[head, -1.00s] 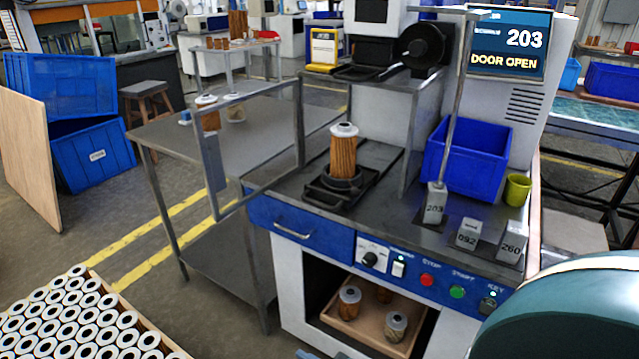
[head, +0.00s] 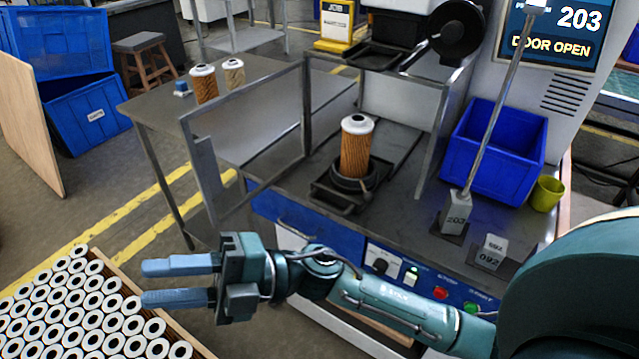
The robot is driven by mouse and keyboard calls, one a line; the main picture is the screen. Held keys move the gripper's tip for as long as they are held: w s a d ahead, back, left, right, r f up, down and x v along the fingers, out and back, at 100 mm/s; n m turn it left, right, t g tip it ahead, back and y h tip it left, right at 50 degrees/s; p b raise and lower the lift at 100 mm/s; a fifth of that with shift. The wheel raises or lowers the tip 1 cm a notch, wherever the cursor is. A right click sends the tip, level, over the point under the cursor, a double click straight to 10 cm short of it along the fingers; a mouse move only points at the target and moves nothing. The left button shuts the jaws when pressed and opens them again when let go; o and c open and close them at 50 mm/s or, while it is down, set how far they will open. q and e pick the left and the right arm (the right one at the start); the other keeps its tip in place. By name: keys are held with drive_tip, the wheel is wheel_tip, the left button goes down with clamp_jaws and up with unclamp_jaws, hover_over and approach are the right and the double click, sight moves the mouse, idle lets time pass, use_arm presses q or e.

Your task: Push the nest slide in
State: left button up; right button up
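The nest slide (head: 330,197) is a dark carriage on a track on the machine's worktop, standing at the front end of the track. A tan pleated filter cartridge (head: 356,152) with a white top ring stands upright in its round nest. A small handle is at the slide's front. My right gripper (head: 148,284) is open and empty, its blue fingers apart and pointing left. It is in front of the machine and left of its drawer, clear of the slide. My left gripper is not in view.
A metal door frame (head: 196,160) stands swung out to the left of the slide. The screen (head: 552,33) reads "DOOR OPEN". A crate of white-ringed cartridges (head: 207,348) is at lower left.

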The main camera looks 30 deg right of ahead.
drive_tip(key=s+a+f+n+g+h+p, duration=0.1)
drive_tip(key=f+n+g+h+p, duration=0.1)
drive_tip(key=n+g+h, duration=0.4)
drive_tip(key=n+t+h+p, duration=0.3)
drive_tip(key=t+h+p, duration=0.2)
drive_tip(key=h, duration=1.3)
approach(320, 203)
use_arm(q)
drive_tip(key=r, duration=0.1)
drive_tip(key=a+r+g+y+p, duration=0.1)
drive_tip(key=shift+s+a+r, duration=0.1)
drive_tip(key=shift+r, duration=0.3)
use_arm(e)
drive_tip(key=f, duration=0.5)
drive_tip(key=d+f, duration=0.1)
drive_tip(key=f, duration=0.1)
drive_tip(key=shift+w+d+f, duration=0.15)
drive_tip(key=shift+w+f, duration=0.2)
drive_tip(key=shift+w, duration=0.05)
drive_tip(key=shift+c, duration=0.3)
clamp_jaws()
